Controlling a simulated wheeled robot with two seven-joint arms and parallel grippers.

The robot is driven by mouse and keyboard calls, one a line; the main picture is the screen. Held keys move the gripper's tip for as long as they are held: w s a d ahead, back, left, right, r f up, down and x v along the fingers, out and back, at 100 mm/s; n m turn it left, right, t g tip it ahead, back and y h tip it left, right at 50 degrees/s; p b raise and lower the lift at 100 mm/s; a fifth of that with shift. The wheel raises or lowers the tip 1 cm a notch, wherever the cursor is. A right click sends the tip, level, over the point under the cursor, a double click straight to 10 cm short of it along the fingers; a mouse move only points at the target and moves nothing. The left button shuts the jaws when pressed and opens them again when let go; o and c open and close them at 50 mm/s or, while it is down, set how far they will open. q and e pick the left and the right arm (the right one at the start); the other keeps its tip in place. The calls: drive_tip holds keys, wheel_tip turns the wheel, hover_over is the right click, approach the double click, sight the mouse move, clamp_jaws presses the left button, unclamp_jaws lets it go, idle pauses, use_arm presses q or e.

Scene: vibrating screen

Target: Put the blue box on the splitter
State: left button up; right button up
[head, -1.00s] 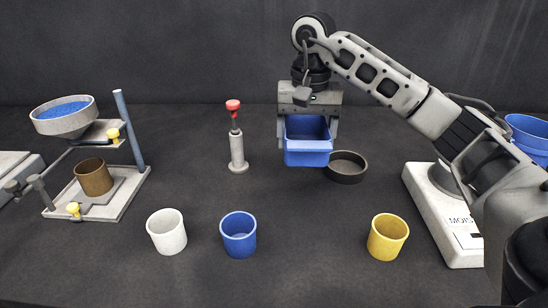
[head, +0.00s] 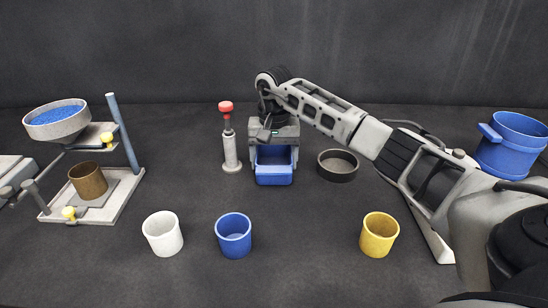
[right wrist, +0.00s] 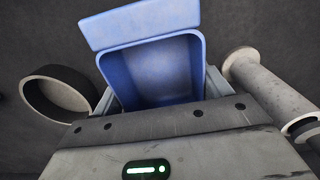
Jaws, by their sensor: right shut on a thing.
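The blue box (head: 274,176) is an open-topped, rectangular container behind the middle of the table. My right gripper (head: 274,146) is above it and shut on it, with a finger at each side. The box also fills the upper middle of the right wrist view (right wrist: 155,70), where its inside looks empty. I cannot tell whether its underside touches the table. I cannot pick out for certain which thing is the splitter. My left gripper is not in view.
A red-topped grey post (head: 230,150) stands just left of the box, and a dark round pan (head: 338,172) just right. White (head: 163,240), blue (head: 233,242) and yellow (head: 379,241) cups stand in front. A funnel stand (head: 128,140) is at left, a blue jug (head: 512,150) at right.

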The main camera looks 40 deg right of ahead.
drive_tip(key=shift+f, duration=0.1)
drive_tip(key=o, duration=1)
drive_tip(key=shift+c, duration=0.2)
